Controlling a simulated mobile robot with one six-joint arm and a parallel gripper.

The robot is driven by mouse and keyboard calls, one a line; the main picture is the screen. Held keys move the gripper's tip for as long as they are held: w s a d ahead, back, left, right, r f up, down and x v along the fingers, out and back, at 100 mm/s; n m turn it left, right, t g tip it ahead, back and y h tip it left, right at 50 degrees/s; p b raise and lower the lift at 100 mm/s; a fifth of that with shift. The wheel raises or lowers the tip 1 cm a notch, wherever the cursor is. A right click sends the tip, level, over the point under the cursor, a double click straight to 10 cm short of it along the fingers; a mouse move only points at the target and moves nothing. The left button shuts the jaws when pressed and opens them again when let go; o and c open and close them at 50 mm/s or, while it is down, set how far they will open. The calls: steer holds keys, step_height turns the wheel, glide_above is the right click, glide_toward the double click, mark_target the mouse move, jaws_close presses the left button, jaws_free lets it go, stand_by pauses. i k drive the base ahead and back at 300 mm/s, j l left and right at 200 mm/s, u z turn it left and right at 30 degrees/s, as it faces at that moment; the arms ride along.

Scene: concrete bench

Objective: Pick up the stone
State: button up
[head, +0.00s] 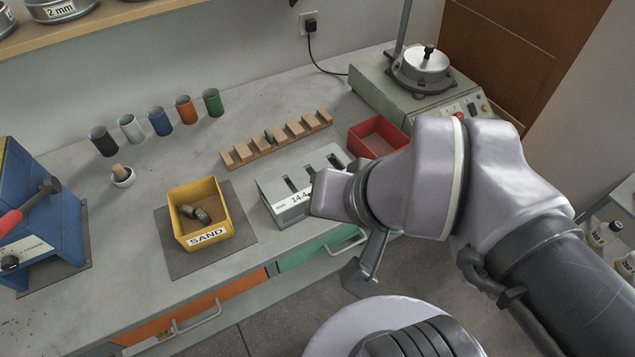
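A yellow box (181,195) labelled SAND stands on a dark mat at the front of the bench. In it lie brown sand and a dark grey-brown stone-like lump (203,214), with a second, smaller lump (187,211) close against its left. I cannot tell whether they are separate stones. A small grey, rounded piece (268,136) sits at the wooden notched rack. My gripper (338,235) is at the end of my arm, to the right of the yellow box and apart from it. My wrist hides part of it, and its opening is unclear.
A grey slotted block (290,205) stands between the box and my gripper. Behind are the wooden rack (245,153), a red tray (372,134) and a green machine (395,105). Several coloured cups (160,121), a mortar (123,178) and a blue machine (45,220) are left.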

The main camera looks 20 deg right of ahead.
mark_target(269, 136)
steer(key=i+j+u, duration=0.1)
steer(key=i+u, duration=0.55)
steer(key=u, duration=0.25)
